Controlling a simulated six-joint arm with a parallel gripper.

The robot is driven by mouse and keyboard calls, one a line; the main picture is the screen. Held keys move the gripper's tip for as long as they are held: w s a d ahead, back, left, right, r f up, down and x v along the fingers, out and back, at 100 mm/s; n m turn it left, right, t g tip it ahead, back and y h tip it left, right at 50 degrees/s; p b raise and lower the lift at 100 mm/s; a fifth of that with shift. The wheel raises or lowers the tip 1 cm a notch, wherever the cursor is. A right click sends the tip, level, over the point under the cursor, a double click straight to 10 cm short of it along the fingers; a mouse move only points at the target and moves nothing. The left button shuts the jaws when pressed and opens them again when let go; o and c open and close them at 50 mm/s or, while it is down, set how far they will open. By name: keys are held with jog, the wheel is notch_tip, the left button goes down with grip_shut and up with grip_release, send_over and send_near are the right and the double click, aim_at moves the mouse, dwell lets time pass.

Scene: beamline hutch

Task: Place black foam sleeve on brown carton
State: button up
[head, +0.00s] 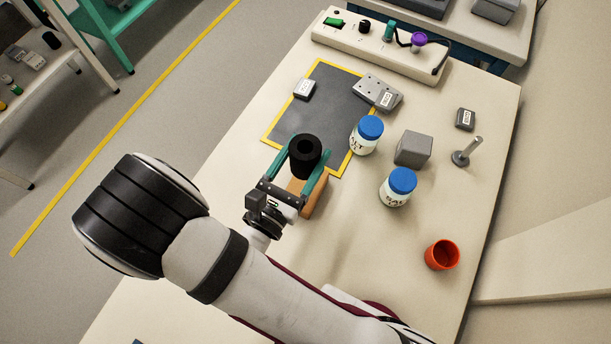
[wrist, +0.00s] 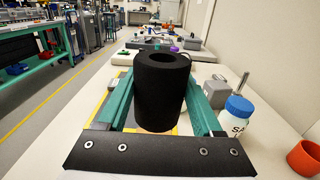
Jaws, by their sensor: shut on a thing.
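The black foam sleeve (head: 305,157) is upright between the green fingers of my gripper (head: 307,152), which is shut on it. Its open top hole faces up. The sleeve also shows in the wrist view (wrist: 162,97), with a finger on each side. The brown carton (head: 313,201) shows in the head view just below the sleeve and between the fingers, partly covered by them. I cannot tell whether the sleeve's base touches the carton. The carton is not clearly visible in the wrist view, where the sleeve and gripper block the space below.
A dark mat with a yellow border (head: 318,105) lies behind the sleeve. Two blue-capped jars (head: 366,137) (head: 398,188) and a grey block (head: 413,149) stand to the right. An orange cup (head: 442,255) stands at front right. The table between cup and carton is clear.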

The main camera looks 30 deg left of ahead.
aim_at(305, 177)
jog(key=f, duration=0.7)
jog(key=shift+s+d+f, duration=0.1)
jog(key=shift+s+f, duration=0.2)
jog(key=shift+f, duration=0.1)
jog(key=o, duration=1.3)
jog(key=shift+f, duration=0.1)
